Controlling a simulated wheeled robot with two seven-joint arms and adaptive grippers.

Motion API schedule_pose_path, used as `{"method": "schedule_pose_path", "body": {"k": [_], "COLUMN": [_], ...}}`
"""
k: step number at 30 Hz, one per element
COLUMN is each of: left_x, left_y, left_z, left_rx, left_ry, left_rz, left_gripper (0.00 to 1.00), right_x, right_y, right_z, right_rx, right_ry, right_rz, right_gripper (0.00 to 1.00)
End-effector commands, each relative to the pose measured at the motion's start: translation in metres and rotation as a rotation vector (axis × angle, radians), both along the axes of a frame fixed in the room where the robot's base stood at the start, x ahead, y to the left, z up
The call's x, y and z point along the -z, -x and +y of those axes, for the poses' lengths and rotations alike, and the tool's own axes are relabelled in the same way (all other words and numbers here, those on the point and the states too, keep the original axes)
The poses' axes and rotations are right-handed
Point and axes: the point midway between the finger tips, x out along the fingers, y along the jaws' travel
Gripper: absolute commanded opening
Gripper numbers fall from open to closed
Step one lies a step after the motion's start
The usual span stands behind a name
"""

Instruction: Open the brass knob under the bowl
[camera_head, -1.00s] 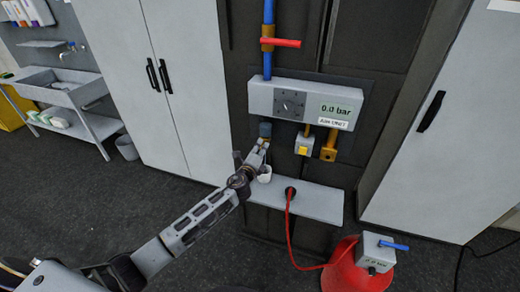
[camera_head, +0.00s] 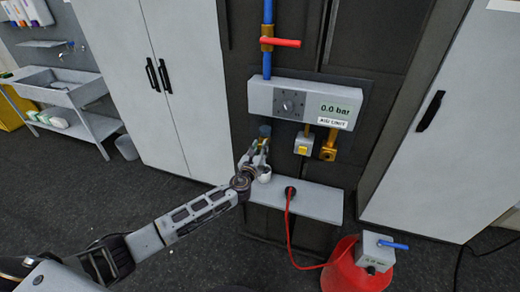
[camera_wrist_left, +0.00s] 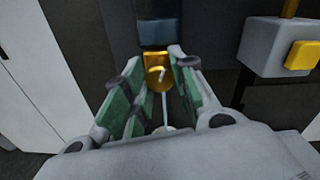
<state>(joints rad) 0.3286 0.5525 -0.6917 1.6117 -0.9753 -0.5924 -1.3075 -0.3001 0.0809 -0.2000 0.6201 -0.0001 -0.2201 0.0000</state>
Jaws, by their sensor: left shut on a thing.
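The brass knob (camera_wrist_left: 156,72) sits under the dark blue bowl (camera_wrist_left: 155,32) in the left wrist view. In the head view the bowl (camera_head: 265,130) hangs below the left end of the grey unit, with the knob largely hidden by my fingers. My left gripper (camera_head: 261,146) reaches up from below. In the wrist view its green-padded fingers (camera_wrist_left: 157,78) stand on either side of the knob, shut on it. A thin pale line runs down from the knob toward a white cup (camera_head: 264,174) below. My right gripper is out of view.
The grey unit (camera_head: 290,101) has a dial and a display reading 0.0 bar. A grey shelf (camera_head: 318,202) lies below.

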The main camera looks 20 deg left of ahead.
Motion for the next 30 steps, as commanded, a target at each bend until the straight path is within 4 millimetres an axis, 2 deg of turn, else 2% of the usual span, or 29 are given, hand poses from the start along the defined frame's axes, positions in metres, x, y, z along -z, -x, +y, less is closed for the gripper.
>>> {"method": "schedule_pose_path", "body": {"k": [6,12,29,30], "left_x": [0.0015,0.0018,0.0018,0.0018], "left_y": [0.0003,0.0005,0.0005,0.0005], "left_z": [0.0002,-0.0004,-0.0003,-0.0004], "left_rx": [0.001,0.001,0.001,0.001], "left_ry": [-0.162,-0.252,-0.291,-0.291], "left_rz": [-0.003,-0.007,-0.008,-0.008], "left_gripper": [0.02,0.02,0.02,0.3], "right_x": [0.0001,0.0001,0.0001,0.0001], "right_y": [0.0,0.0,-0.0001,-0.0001], "right_z": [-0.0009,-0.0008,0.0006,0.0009], "right_rx": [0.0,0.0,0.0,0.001], "right_ry": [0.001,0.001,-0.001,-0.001], "right_rz": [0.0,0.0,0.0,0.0], "right_gripper": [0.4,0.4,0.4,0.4]}}
